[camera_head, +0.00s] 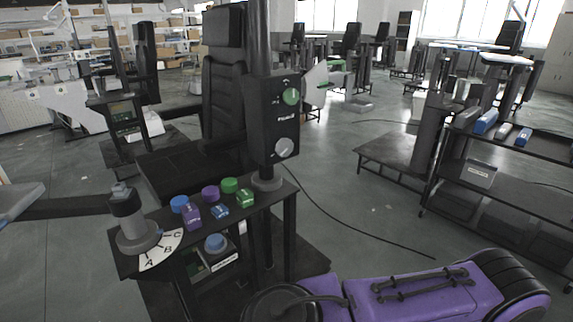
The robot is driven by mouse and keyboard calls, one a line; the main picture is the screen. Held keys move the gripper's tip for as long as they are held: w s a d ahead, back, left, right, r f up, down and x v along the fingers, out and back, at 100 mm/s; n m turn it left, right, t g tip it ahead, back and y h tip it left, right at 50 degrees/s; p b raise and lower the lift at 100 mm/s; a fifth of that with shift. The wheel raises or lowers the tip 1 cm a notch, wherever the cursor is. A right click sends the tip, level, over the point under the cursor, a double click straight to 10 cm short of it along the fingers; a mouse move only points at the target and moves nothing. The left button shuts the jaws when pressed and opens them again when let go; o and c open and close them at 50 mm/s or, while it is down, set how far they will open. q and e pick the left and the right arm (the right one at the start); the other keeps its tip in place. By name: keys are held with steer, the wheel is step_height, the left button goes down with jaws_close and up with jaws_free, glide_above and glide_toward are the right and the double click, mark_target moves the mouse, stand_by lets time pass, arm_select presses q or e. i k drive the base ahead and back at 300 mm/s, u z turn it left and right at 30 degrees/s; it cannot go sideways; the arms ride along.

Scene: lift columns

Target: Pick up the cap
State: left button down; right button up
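Three round, cap-like pieces stand in a row on a small dark bench (158,217): a blue one (178,203), a purple one (210,193) and a green one (229,185). In front of them are a purple block (191,217), a blue block (219,211) and a green block (244,198). Another blue round piece (215,243) sits lower, on a dark labelled box (222,262). I cannot tell which piece is the task's cap. Neither of my grippers shows in this view.
A dark post with a control box (277,118) rises behind the bench's right end. A grey knob stand (136,236) with a lettered dial (161,250) is at the left end. A purple object with black straps (420,294) fills the lower right. Shelving (505,178) stands right.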

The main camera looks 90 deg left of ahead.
mark_target(210, 195)
steer(key=u, duration=1.95)
